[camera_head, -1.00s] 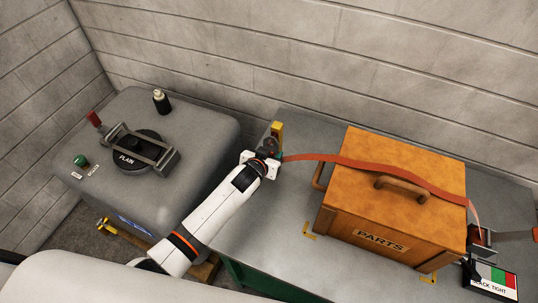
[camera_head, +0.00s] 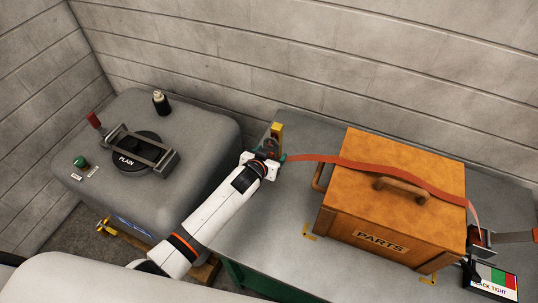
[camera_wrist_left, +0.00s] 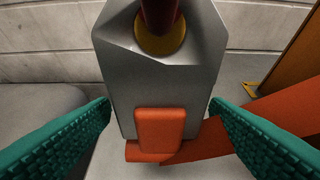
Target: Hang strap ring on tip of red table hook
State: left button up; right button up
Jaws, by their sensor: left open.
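The orange strap (camera_head: 330,159) runs from the box top to the table's left end, where my left gripper (camera_head: 265,156) is. In the left wrist view, the grey metal strap ring (camera_wrist_left: 125,85) stands between my open green fingers, with a visible gap on each side. The strap's orange loop (camera_wrist_left: 158,132) is fixed to its lower end. The dark red hook (camera_wrist_left: 160,12) shows in the ring's upper opening, with a yellow round part at its base. How far the hook passes through is hard to tell. My right gripper is not in view.
A yellow upright (camera_head: 277,131) stands beside the left gripper. The orange parts box (camera_head: 400,190) fills the middle of the grey table (camera_head: 260,235). A dark buckle (camera_head: 481,238) and a sign (camera_head: 497,281) are at right. A grey machine (camera_head: 215,125) stands left.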

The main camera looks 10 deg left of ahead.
pick_arm(q)
jog(key=v, duration=1.2)
